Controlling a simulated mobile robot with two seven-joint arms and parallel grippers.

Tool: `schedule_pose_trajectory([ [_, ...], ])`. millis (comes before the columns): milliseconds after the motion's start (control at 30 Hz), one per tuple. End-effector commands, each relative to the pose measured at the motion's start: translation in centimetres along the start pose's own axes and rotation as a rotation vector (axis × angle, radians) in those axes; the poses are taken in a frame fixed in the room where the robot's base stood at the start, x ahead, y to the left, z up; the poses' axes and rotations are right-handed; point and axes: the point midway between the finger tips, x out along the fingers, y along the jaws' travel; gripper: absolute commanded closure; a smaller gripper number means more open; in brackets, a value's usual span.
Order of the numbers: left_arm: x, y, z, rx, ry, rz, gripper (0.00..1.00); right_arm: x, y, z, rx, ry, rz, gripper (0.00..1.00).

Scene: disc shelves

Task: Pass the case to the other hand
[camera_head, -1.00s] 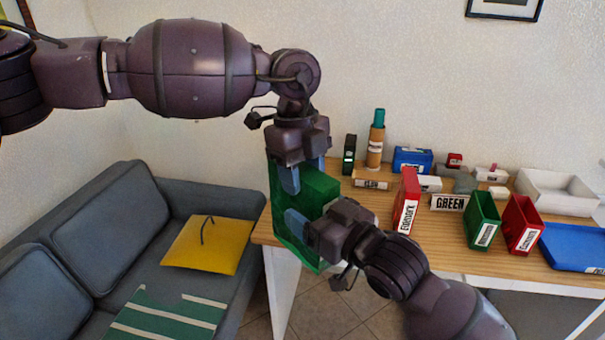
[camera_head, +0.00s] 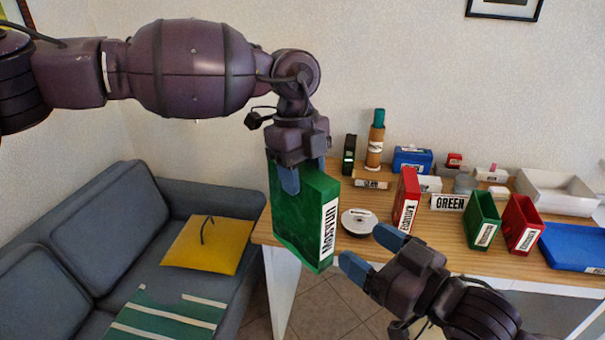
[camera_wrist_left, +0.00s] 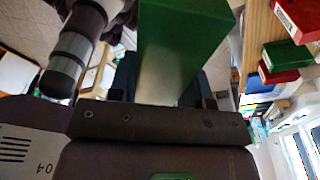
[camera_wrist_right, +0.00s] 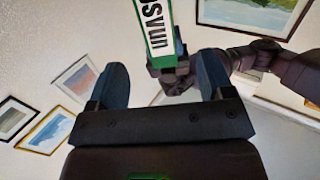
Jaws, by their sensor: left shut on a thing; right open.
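The green case (camera_head: 298,215) with a white spine label hangs upright in the head view, left of the table's front edge. My left gripper (camera_head: 297,178) is shut on its top end. The case also fills the middle of the left wrist view (camera_wrist_left: 182,40). My right gripper (camera_head: 371,252) is open and empty, to the right of the case and apart from it. In the right wrist view the case's labelled spine (camera_wrist_right: 157,28) shows beyond and between the open fingers (camera_wrist_right: 162,80).
A wooden table (camera_head: 455,250) holds a disc (camera_head: 358,221), a red case (camera_head: 406,198), green (camera_head: 482,219) and red (camera_head: 521,224) bins, a blue tray (camera_head: 578,248) and a white tray (camera_head: 556,192). A grey sofa (camera_head: 110,225) with a yellow cushion (camera_head: 208,245) stands left.

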Motion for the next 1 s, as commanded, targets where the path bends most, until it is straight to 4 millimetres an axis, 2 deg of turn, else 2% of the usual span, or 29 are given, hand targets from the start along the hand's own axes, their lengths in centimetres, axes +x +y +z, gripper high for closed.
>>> schedule_pose_trajectory([
  [167, -0.1, 0.0, 0.0, 0.000, 0.000, -0.001, 0.89, -1.2, -0.3, 2.0, 0.059, -0.032, 0.023, 0.26],
  [267, -0.1, 0.0, 0.0, 0.000, 0.000, -0.001, 0.89, -2.2, 0.0, 4.5, 0.139, -0.065, 0.076, 0.26],
  [567, -0.1, 0.0, 0.0, 0.000, 0.000, -0.001, 0.89, -7.1, 3.6, 16.2, 0.314, -0.222, 0.366, 0.26],
  [800, -0.1, 0.0, 0.0, 0.000, 0.000, -0.001, 0.89, -12.7, 4.9, 24.9, 0.331, -0.367, 0.563, 0.26],
  [1000, -0.1, 0.0, 0.0, 0.000, 0.000, -0.001, 0.89, -16.8, 5.3, 30.5, 0.281, -0.480, 0.669, 0.26],
])
